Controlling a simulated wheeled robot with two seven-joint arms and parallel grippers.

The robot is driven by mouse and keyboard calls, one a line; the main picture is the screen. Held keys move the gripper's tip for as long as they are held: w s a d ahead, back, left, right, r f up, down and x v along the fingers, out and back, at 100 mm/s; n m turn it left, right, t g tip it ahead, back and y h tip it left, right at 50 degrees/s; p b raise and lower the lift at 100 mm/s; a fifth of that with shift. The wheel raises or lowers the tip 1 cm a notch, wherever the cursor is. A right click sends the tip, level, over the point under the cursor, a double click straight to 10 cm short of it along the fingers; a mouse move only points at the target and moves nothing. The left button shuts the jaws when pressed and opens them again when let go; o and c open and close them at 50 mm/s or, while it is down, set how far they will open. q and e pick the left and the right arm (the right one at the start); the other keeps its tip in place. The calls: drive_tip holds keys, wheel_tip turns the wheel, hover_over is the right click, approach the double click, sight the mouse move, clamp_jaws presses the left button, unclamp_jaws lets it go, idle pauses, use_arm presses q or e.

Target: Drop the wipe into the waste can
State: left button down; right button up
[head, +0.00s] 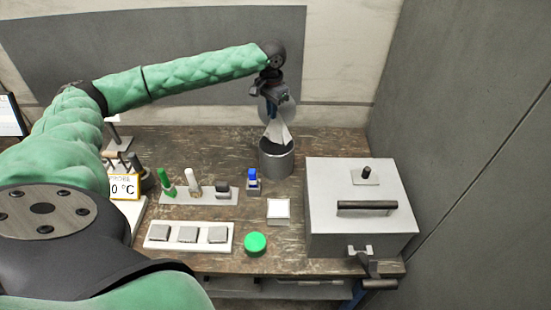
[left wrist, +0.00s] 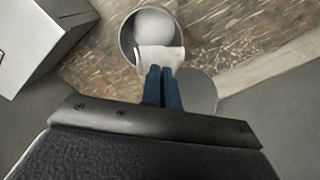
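My left gripper (head: 268,97) is shut on the white wipe (head: 279,132), which hangs down from its fingertips. The wipe's lower end is at the mouth of the grey waste can (head: 276,162). In the left wrist view the blue fingers of my left gripper (left wrist: 162,88) are close together on the wipe (left wrist: 160,58). The wipe overlaps the near rim of the round waste can (left wrist: 126,38), whose pale inside shows beyond it. A grey round disc (left wrist: 197,92), perhaps the can's lid, is beside the can. My right gripper is not in view.
A large grey box (head: 330,225) with a dark handle stands right of the can. In front are a blue-capped item (head: 253,178), a small white square (head: 278,209), a green button (head: 255,243) and a white tray (head: 158,246). A wall closes the back.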

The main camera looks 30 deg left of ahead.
use_arm(q)
drive_tip(key=shift+f, duration=0.1)
drive_tip(key=c, duration=2)
unclamp_jaws()
drive_tip(key=o, duration=0.3)
drive_tip(key=shift+o, duration=1)
drive_tip(key=o, duration=0.4)
drive_tip(key=shift+o, duration=0.8)
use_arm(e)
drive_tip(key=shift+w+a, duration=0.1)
